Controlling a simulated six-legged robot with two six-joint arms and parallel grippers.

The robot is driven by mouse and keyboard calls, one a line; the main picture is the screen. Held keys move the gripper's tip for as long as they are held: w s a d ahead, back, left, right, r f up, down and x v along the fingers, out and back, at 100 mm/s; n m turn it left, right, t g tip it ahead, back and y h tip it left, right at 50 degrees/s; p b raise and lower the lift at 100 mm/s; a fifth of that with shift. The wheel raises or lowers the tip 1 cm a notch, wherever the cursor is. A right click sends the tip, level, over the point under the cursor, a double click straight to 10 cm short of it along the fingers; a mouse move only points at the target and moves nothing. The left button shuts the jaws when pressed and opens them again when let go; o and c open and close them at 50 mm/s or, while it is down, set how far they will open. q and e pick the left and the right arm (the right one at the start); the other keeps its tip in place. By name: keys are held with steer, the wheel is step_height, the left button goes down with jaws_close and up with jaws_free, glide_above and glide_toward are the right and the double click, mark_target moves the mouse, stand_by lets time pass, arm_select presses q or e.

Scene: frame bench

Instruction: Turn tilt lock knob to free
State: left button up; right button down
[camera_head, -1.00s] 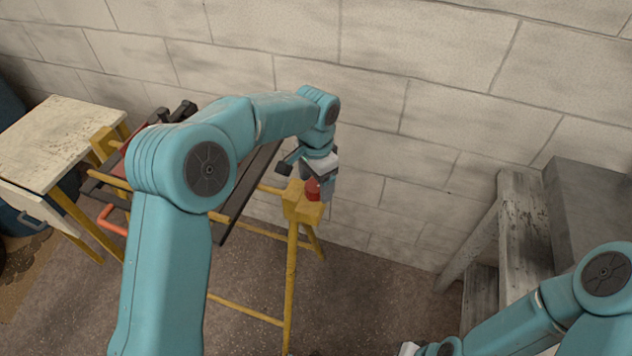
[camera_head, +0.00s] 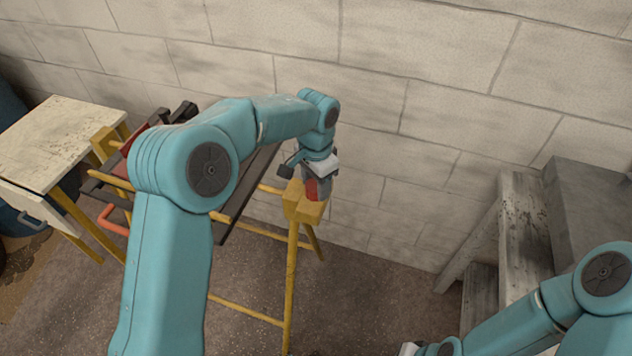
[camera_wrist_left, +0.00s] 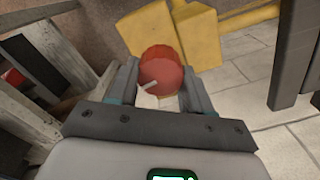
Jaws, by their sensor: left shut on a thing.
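The red tilt lock knob (camera_wrist_left: 160,77) sits at the yellow end block (camera_wrist_left: 158,27) of the frame. In the left wrist view it has a pale pointer mark on its face. My left gripper (camera_wrist_left: 162,85) has a finger on each side of the knob and is shut on it. In the head view the knob (camera_head: 313,188) shows partly beside my left gripper (camera_head: 320,184), at the top of the yellow post (camera_head: 291,270). My right gripper (camera_head: 407,348) is barely in view at the bottom edge, and its fingers cannot be made out.
A yellow frame with dark bars (camera_head: 240,205) and an orange-red handle (camera_head: 112,220) stands left of the knob. A pale-topped table (camera_head: 50,140) is at far left. A weathered wooden bench (camera_head: 525,235) stands at right. A block wall (camera_head: 440,120) is close behind.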

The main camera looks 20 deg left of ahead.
arm_select(q)
steer(key=n, duration=0.4)
steer(key=shift+a+n+b, duration=0.1)
steer(key=shift+n+b, duration=0.2)
steer(key=shift+b, duration=0.05)
steer(key=n, duration=0.4)
steer(key=shift+b, duration=0.3)
steer(key=n, duration=0.5)
steer(key=shift+b, duration=0.3)
steer(key=n, duration=0.4)
steer(key=shift+n+b, duration=0.3)
steer(key=shift+b, duration=0.05)
steer(key=n, duration=0.4)
steer(key=shift+r+b, duration=0.1)
steer(key=shift+b, duration=0.2)
steer(key=n, duration=0.4)
steer(key=n+b, duration=0.1)
steer(key=n, duration=0.3)
steer(key=shift+r+n, duration=0.1)
steer(key=shift+n, duration=1.5)
